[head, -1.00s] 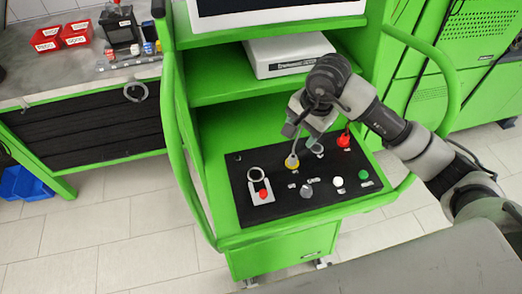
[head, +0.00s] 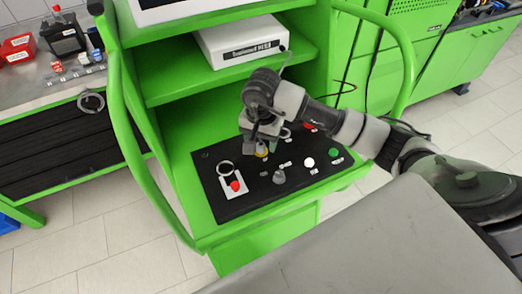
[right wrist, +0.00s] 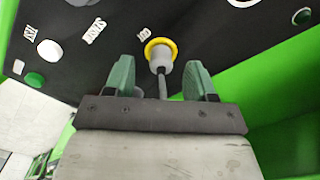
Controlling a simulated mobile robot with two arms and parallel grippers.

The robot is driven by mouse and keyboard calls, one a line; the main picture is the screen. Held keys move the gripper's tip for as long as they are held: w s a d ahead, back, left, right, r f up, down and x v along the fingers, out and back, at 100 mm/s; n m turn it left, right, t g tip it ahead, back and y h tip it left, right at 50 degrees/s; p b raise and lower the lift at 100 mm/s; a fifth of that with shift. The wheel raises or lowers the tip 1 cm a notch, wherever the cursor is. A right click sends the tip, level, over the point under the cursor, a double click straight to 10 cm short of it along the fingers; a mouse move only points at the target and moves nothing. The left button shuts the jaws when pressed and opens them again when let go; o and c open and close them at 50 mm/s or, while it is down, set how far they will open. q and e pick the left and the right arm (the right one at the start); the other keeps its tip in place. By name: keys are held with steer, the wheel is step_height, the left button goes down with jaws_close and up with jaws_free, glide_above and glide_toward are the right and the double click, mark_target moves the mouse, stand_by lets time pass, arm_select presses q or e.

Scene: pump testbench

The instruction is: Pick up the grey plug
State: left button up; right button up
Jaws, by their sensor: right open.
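The grey plug (right wrist: 161,60) sits upright in a yellow-ringed socket on the black panel, with a thin cable running from it toward my gripper. In the head view the yellow ring (head: 262,151) shows just below my right gripper (head: 260,136), which hides most of the plug. In the right wrist view my right gripper (right wrist: 160,82) is open. Its two green fingers stand on either side of the cable, with the plug just beyond the fingertips and a gap on both sides. My left gripper is not in view.
The black panel (head: 228,205) lies on a green cart shelf. Near the plug are a grey knob (head: 279,177), a white button (head: 309,162), a green button (head: 335,152) and a red button (head: 235,186). A green rail (head: 135,160) curves around the cart's left side.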

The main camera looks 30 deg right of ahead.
mark_target(264, 144)
steer(key=shift+f, duration=0.6)
steer(key=c, duration=0.9)
steer(key=shift+r, duration=0.2)
steer(key=shift+w+r+b, duration=0.1)
steer(key=shift+r+b, duration=0.45)
steer(key=shift+r, duration=0.05)
steer(key=r, duration=0.1)
steer(key=b, duration=0.1)
steer(key=r, duration=0.1)
steer(key=shift+s+d+r, duration=0.25)
steer(key=shift+r, duration=0.1)
steer(key=s+d+r+b, duration=0.4)
steer(key=s+d+r, duration=0.1)
steer(key=s, duration=0.4)
steer(key=shift+s+d+r, duration=0.3)
steer(key=shift+s+r, duration=0.05)
steer(key=shift+r, duration=0.55)
